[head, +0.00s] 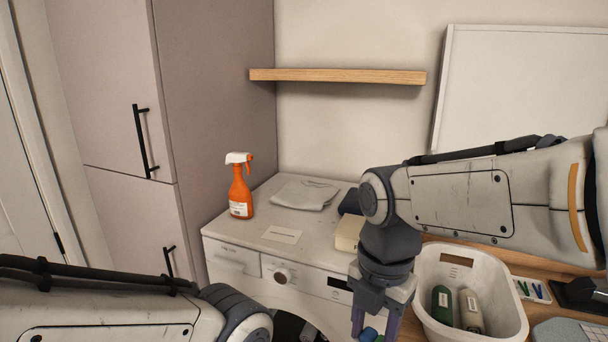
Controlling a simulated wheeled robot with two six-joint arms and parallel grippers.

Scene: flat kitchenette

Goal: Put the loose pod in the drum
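The white washing machine (233,258) stands at the centre. Part of its dark round front opening (292,327) shows at the bottom edge; the drum inside is mostly cut off, and dark shapes show there. My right gripper (374,330) points down in front of the machine, right of the opening. A small blue and green pod (369,335) is between its fingers and looks gripped; the fingertips are cut off by the frame. My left arm comes in at the bottom left, and its gripper is out of view.
On the machine are an orange spray bottle (240,192), a folded grey cloth (303,194), a paper card (282,234) and a cream box (348,233). A white basket (421,284) with two bottles stands on the wooden counter at right. A tall cabinet (215,120) stands left.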

